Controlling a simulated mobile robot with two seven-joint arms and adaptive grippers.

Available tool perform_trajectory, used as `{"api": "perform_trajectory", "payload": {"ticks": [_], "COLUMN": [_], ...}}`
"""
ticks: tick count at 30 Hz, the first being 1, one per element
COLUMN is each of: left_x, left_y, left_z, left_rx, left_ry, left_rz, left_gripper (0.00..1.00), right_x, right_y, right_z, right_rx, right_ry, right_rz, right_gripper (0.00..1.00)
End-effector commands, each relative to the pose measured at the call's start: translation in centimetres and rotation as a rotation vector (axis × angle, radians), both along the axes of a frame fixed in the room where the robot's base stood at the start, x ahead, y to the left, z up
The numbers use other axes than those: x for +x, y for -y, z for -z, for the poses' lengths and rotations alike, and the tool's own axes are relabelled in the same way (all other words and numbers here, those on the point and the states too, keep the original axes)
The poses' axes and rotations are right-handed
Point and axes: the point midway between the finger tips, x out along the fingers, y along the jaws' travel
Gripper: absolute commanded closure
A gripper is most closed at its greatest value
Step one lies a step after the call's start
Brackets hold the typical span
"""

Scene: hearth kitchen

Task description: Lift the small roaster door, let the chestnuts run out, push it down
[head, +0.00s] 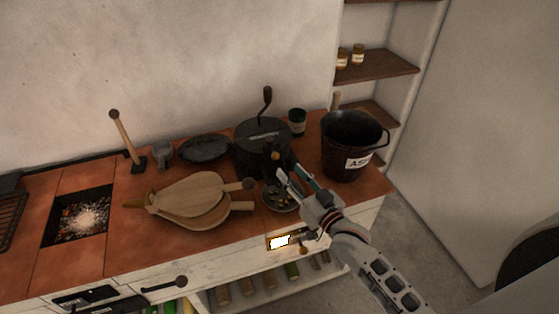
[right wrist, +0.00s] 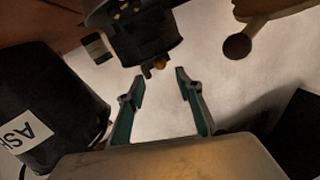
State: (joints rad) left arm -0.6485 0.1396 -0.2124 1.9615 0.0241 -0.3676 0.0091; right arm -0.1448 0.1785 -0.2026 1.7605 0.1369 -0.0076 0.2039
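The black roaster (head: 260,142) with a crank on top stands toward the right of the worktop. A brass knob (right wrist: 160,64) shows low on the roaster's front in the right wrist view; the door's position is hard to tell. A dish (head: 283,203) with several chestnuts sits in front of the roaster, partly hidden by my gripper. My right gripper (head: 285,174) is just in front of the roaster, above the dish. In the right wrist view its two fingers (right wrist: 160,85) are apart, with nothing between them and the knob beyond their tips. My left gripper is out of view.
The ash bucket (head: 346,150) stands close to the right of the roaster, a dark green jar (head: 297,122) behind. Wooden bellows (head: 190,200) lie to the left, with a dark pan (head: 205,149) behind them. A glowing ember pit (head: 80,215) is farther left.

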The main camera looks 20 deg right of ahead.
Motion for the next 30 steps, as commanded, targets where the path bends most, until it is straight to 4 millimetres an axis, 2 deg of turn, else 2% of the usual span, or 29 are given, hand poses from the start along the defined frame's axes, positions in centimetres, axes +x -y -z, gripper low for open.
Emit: {"api": "perform_trajectory", "payload": {"ticks": [9,15,26,30], "left_x": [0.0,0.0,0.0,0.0], "left_y": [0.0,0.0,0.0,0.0], "left_z": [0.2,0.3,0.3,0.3], "left_rx": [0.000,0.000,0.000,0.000], "left_ry": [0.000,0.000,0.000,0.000], "left_rz": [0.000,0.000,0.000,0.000], "left_gripper": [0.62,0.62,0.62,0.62], "right_x": [4.5,6.5,7.0,7.0], "right_y": [-1.1,-1.6,-1.8,-1.8], "right_z": [0.0,0.0,0.1,0.1], "right_rx": [0.000,0.000,-0.002,-0.002], "right_ry": [0.001,-0.001,-0.003,-0.003], "right_rz": [0.000,0.000,-0.001,-0.001], "right_gripper": [0.65,0.65,0.65,0.98]}}
